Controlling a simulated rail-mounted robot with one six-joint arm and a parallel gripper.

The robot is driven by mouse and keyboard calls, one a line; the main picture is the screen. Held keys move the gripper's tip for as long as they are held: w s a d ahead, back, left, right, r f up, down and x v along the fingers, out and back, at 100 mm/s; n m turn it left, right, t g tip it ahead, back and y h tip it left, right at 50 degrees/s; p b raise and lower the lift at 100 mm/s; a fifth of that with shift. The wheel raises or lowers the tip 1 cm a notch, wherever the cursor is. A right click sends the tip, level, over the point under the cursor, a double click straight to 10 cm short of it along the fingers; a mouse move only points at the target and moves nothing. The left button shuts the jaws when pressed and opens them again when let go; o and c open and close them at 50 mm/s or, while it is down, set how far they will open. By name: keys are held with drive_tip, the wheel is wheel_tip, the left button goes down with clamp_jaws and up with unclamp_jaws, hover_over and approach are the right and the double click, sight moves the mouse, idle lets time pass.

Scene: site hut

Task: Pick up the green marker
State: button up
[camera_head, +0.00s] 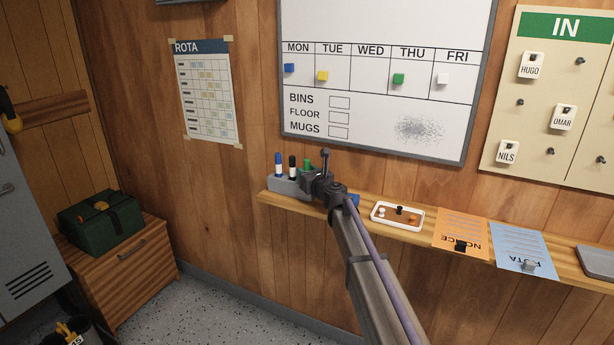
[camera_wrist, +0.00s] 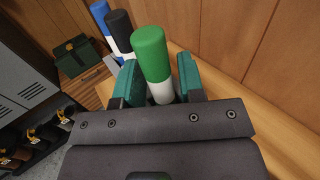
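The green marker (camera_wrist: 150,55) stands upright with its green cap up and part of its white body showing, between the two teal-padded fingers of my gripper (camera_wrist: 160,88) in the wrist view. My gripper is open around it; a gap shows on the right side, and contact on the left cannot be told. In the head view the green marker (camera_head: 307,165) stands at the right of the grey holder (camera_head: 289,186) on the wall ledge, its lower part hidden by my gripper (camera_head: 312,176). A blue marker (camera_head: 279,164) and a black marker (camera_head: 292,166) stand left of it.
The ledge (camera_head: 378,226) runs along the wall below the whiteboard (camera_head: 385,60). A white tray (camera_head: 397,216) with small items, an orange notice (camera_head: 462,236) and a blue sheet (camera_head: 521,250) lie to the right. The wooden wall rises close behind the holder.

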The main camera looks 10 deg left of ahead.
clamp_jaws()
wheel_tip(320, 180, up, 10)
drive_tip(key=p, duration=1)
drive_tip(key=shift+r, duration=0.2)
drive_tip(key=shift+f, duration=0.2)
